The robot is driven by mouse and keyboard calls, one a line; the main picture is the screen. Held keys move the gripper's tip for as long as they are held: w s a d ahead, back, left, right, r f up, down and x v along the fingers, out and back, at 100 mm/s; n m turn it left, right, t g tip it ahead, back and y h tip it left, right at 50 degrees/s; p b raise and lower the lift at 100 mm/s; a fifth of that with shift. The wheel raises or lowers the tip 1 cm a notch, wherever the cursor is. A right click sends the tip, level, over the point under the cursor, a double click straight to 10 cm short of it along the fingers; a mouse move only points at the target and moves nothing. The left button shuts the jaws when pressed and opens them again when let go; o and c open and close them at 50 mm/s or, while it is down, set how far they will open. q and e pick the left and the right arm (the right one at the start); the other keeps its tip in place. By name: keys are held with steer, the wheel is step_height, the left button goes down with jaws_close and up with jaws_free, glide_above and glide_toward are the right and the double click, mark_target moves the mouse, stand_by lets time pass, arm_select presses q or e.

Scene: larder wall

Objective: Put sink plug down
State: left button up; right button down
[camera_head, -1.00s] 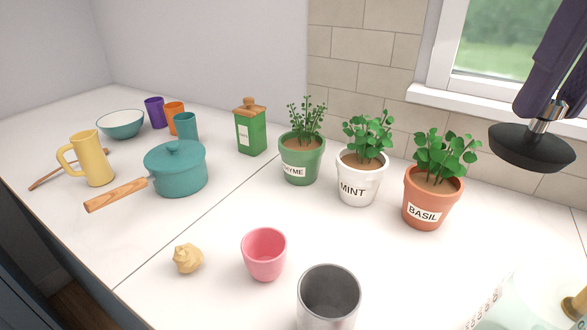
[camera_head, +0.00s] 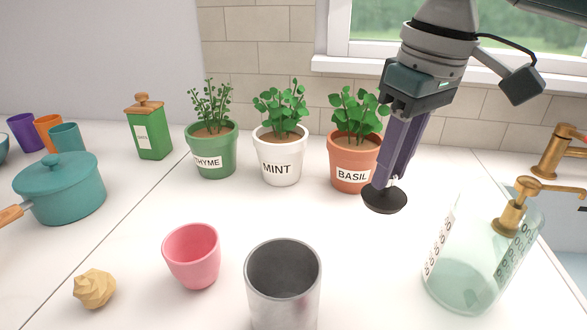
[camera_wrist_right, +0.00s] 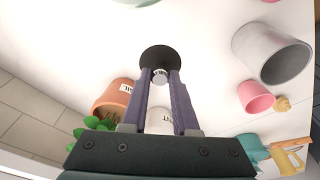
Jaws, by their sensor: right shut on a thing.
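The sink plug, a black disc (camera_head: 384,200) with a short metal knob, hangs below my right gripper (camera_head: 394,178). In the right wrist view the two purple fingers (camera_wrist_right: 160,80) are shut on the plug's metal knob, with the black disc (camera_wrist_right: 159,56) beyond the tips. The plug is low over the white counter (camera_head: 350,240), just in front of the terracotta basil pot (camera_head: 350,178). I cannot tell whether its disc touches the counter. My left gripper is not in view.
A clear glass dispenser (camera_head: 465,275) with a brass pump stands right of the plug. A metal cup (camera_head: 283,285) and pink cup (camera_head: 192,256) stand in front left. Mint (camera_head: 277,165) and thyme (camera_head: 211,155) pots line the back. Bare counter lies between plug and metal cup.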

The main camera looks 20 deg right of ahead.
mark_target(388, 197)
step_height(388, 197, down, 8)
steer(key=shift+r+b, duration=0.25)
steer(key=shift+b, duration=0.15)
steer(key=shift+f, duration=0.1)
steer(key=c, duration=0.7)
jaws_free()
steer(key=r, duration=0.3)
steer(key=s+r+p, duration=0.1)
steer(key=r, duration=0.7)
steer(key=shift+s+d+p, duration=0.15)
steer(key=shift+s+p, duration=0.05)
steer(key=shift+p, duration=0.2)
steer(key=shift+s+r, duration=0.15)
steer(key=shift+r, duration=0.45)
